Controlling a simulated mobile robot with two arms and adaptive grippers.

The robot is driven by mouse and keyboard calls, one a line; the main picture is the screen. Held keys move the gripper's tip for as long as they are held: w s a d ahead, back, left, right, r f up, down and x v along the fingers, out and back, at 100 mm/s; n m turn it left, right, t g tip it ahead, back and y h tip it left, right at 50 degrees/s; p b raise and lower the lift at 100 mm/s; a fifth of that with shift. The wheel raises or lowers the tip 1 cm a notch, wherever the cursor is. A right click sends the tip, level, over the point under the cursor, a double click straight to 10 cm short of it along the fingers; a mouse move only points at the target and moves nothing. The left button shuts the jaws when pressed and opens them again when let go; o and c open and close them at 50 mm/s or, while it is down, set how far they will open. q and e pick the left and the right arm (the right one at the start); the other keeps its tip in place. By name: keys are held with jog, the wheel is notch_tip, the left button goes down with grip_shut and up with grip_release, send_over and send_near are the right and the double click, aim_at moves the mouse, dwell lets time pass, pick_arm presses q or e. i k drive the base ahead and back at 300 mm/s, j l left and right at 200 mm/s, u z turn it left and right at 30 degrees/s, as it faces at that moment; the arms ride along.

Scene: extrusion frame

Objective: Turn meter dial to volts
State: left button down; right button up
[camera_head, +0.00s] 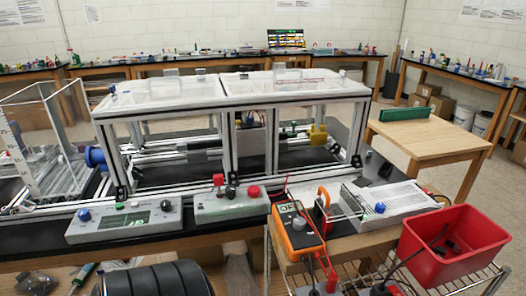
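The meter (304,247) is an orange handheld multimeter near the front edge of the bench, right of centre. It leans back, with its face towards me. Its grey display shows dark characters that look like "OFF". The dark round dial (299,224) sits on the face below the display. The dial's markings and pointer are too small to read. Red and black leads leave the meter's lower end. Neither of my grippers shows in the head view, and nothing touches the dial.
Grey control boxes with knobs (125,221) stand left of the meter. A clamp meter (322,209), a perforated metal box (395,203) and a red bin (455,244) stand to its right. A glazed extrusion frame (228,150) rises behind. Leads hang at the front.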

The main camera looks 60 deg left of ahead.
aim_at(299, 222)
jog(key=u, duration=0.5)
jog(key=j+u, duration=0.15)
jog(key=u, duration=0.3)
jog(key=j+u, duration=0.1)
jog(key=u, duration=0.4)
